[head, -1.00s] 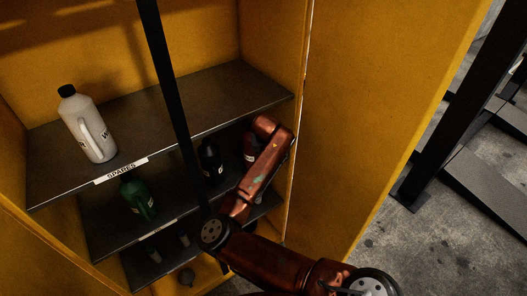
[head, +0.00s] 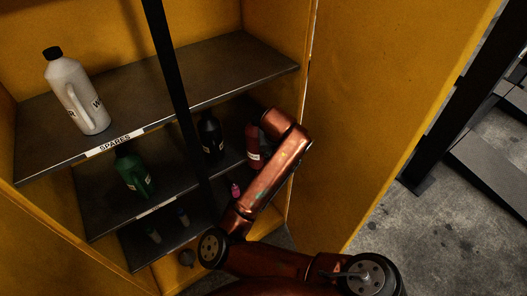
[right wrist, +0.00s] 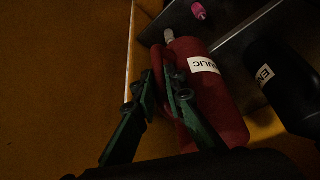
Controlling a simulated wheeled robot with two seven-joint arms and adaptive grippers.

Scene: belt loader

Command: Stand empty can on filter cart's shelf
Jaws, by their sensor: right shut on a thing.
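A red can (head: 254,147) with a white label stands on the middle shelf at its right end, partly behind my right arm. In the right wrist view the red can (right wrist: 216,94) shows label letters ending "ULIC" and a pale cap. The green fingers of my right gripper (right wrist: 166,80) are shut on the can's side handle. In the head view this gripper is hidden behind my arm. My left gripper is not in view. No filter cart can be made out. Whether the can is empty cannot be seen.
The yellow cabinet's right wall (head: 385,100) stands close to my arm. A black can (head: 211,132) stands left of the red one, with a green jug (head: 133,170) farther left. A white jug (head: 77,92) stands on the top shelf (head: 215,78). A pink bottle (head: 235,190) sits lower.

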